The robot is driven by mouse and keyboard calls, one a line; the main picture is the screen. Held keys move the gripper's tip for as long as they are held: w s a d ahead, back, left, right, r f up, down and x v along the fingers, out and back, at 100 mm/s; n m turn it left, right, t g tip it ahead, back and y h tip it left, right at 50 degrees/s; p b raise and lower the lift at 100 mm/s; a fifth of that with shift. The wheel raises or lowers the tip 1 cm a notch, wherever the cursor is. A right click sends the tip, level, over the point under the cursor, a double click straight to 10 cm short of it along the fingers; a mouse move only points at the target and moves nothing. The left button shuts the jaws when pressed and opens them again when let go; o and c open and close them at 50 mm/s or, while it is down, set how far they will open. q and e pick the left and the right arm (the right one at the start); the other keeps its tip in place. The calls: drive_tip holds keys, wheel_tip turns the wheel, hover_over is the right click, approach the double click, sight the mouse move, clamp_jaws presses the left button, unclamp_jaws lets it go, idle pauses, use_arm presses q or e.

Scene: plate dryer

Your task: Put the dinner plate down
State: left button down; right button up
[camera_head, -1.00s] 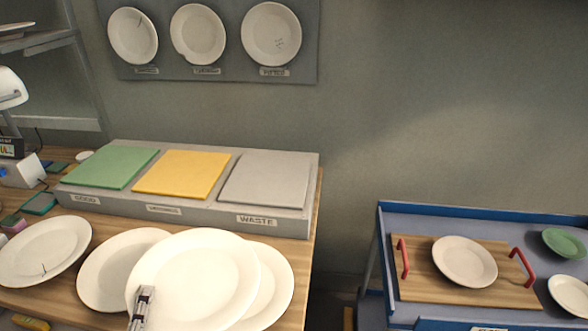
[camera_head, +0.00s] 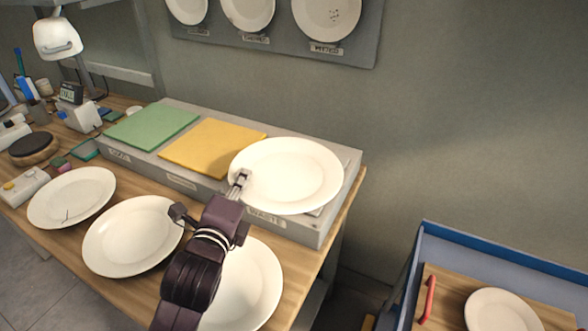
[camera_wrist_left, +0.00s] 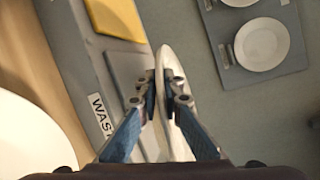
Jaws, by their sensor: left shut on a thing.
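My left gripper (camera_head: 238,184) is shut on the near left rim of a white dinner plate (camera_head: 290,174). The plate is over the grey waste pad (camera_head: 347,160) at the right end of the sorting block, hiding most of it; I cannot tell if they touch. In the left wrist view my gripper (camera_wrist_left: 162,92) pinches the plate (camera_wrist_left: 171,62), seen nearly edge-on, beside the waste label (camera_wrist_left: 100,114). The yellow pad (camera_head: 213,148) and green pad (camera_head: 150,126) are bare. My right gripper is not in view.
White plates lie along the table: one at left (camera_head: 72,197), one in the middle (camera_head: 132,236), one partly behind my arm (camera_head: 250,285). A blue-edged cart at right holds a wooden tray (camera_head: 440,318) with a plate (camera_head: 500,312). Sample plates hang on the wall panel (camera_head: 365,40).

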use_arm(q)
wheel_tip(320, 180, up, 6)
drive_tip(key=r, duration=0.1)
hover_over(256, 152)
drive_tip(key=s, duration=0.3)
drive_tip(key=shift+a+f, duration=0.1)
drive_tip(key=shift+f, duration=0.15)
drive_tip(key=w+r, duration=0.5)
drive_tip(key=r, duration=0.3)
drive_tip(key=shift+n+y, duration=0.3)
drive_tip(key=f, duration=1.4)
drive_tip(key=shift+s+f, duration=0.2)
drive_tip(key=shift+f, duration=0.15)
wheel_tip(256, 152, down, 4)
drive_tip(key=shift+a+f, duration=0.1)
drive_tip(key=shift+f, duration=0.55)
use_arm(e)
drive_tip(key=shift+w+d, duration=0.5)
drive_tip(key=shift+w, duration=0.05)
use_arm(q)
drive_tip(key=shift+f, duration=0.2)
drive_tip(key=c, duration=2.4)
unclamp_jaws()
drive_tip(key=shift+f, duration=0.15)
